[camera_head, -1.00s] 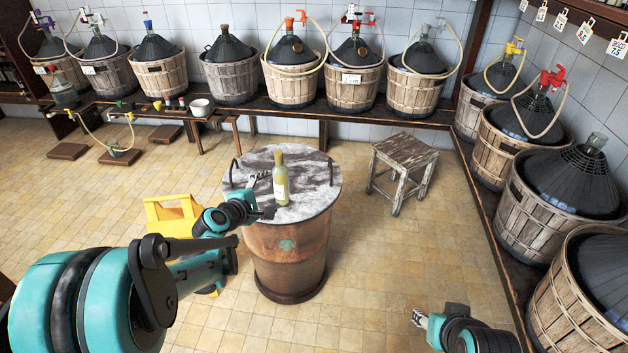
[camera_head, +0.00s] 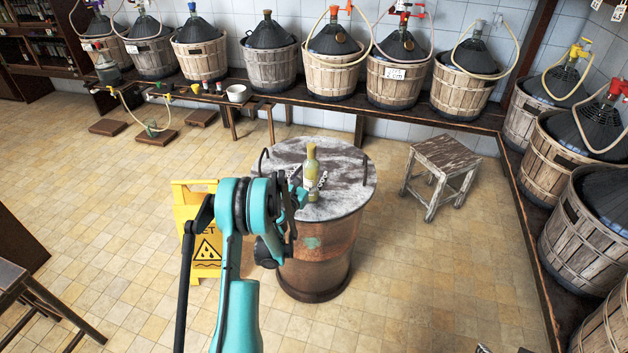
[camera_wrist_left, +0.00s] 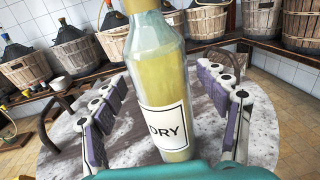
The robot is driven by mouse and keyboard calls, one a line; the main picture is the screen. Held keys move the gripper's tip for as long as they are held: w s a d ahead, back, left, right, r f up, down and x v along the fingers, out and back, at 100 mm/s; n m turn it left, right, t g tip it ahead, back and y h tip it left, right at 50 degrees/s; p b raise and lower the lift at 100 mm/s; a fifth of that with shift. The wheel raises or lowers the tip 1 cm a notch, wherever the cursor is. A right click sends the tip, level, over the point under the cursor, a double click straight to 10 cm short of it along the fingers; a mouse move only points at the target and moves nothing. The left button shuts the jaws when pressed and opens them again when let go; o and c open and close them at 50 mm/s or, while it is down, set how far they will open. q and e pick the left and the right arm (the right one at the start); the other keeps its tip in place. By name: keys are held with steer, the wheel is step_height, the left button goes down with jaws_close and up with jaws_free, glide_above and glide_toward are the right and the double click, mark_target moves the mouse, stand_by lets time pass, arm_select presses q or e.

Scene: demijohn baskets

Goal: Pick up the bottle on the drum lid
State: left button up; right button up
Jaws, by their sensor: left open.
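The bottle (camera_head: 311,163), pale yellow-green with a white label, stands upright on the grey, worn drum lid (camera_head: 343,177). In the left wrist view the bottle (camera_wrist_left: 158,72) fills the middle, its label reading "DRY"; its cap is cut off at the top. My left gripper (camera_head: 307,184) is at the bottle, low over the lid. In the wrist view its open fingers stand on both sides of the bottle, with gaps between them and the glass. The lid (camera_wrist_left: 60,155) shows around and behind. Only a sliver of my right gripper (camera_head: 484,349) shows at the bottom edge.
The lid has dark handles (camera_head: 264,163) at its sides. A yellow wet-floor sign (camera_head: 205,240) stands left of the rusty drum (camera_head: 318,262), a wooden stool (camera_head: 440,165) to its right. Demijohns in baskets line the back and right benches. Tiled floor in front is clear.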

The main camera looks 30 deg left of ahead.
arm_select(q)
steer(key=w+b, duration=0.1)
steer(key=w, duration=0.3)
steer(key=shift+a, duration=0.15)
jaws_close()
stand_by(0.4)
